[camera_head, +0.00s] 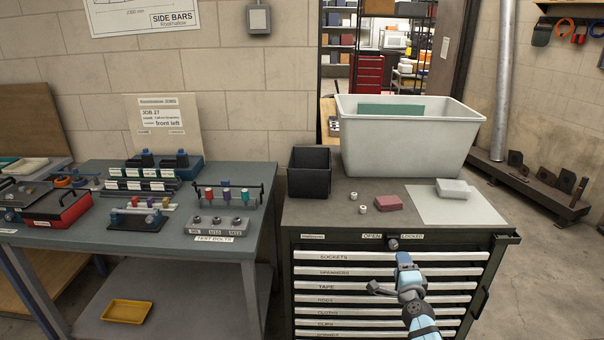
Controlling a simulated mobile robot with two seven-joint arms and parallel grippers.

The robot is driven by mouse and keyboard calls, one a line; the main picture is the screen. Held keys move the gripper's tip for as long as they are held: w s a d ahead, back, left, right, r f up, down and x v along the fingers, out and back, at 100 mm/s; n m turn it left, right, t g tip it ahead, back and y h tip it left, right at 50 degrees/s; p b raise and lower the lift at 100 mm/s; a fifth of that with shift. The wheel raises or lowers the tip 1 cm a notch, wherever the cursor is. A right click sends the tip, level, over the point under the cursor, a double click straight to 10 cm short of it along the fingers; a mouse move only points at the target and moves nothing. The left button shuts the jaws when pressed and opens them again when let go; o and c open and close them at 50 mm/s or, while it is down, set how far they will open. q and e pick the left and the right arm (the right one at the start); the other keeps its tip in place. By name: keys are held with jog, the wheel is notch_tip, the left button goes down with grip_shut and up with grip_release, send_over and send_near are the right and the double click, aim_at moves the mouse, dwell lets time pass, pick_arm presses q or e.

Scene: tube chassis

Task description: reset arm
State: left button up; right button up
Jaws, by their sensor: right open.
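My right gripper (387,272) is in front of the dark drawer cabinet (296,215), its arm coming in from the bottom right. Its two fingers are spread apart with nothing between them. The upper finger shows just below the lock knob (393,243), between the OPEN and LOCKED labels; I cannot tell whether they touch. The labelled drawers (330,272) look shut. The gripper and arm hide part of the drawer fronts. My left gripper does not show.
On the cabinet top are a large white bin (405,145), a black box (309,175), a red block (388,203), small white pieces and a grey block (453,188). A workbench (150,255) with racks and a red toolbox (57,210) stands left. Floor shows between them.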

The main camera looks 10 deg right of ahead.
jog(key=s+a+f+n+g+y+p, duration=0.1)
jog(key=s+a+n+g+y+p, duration=0.1)
jog(key=s+a+n, duration=0.5)
jog(key=s+a+n+g+y+p, duration=0.2)
jog(key=s+a+n+p, duration=0.2)
jog(key=s, duration=1.3)
jog(key=s+a+f+n+g+y+p, duration=0.1)
jog(key=s+a+n+g+y+p, duration=0.1)
jog(key=s+a+n, duration=0.8)
jog(key=s+n+y, duration=0.1)
jog(key=s, duration=0.2)
jog(key=shift+f+n+g+p, duration=0.3)
jog(key=shift+f+n+p, duration=0.05)
jog(key=shift+n+p, duration=0.05)
jog(key=shift+s, duration=0.1)
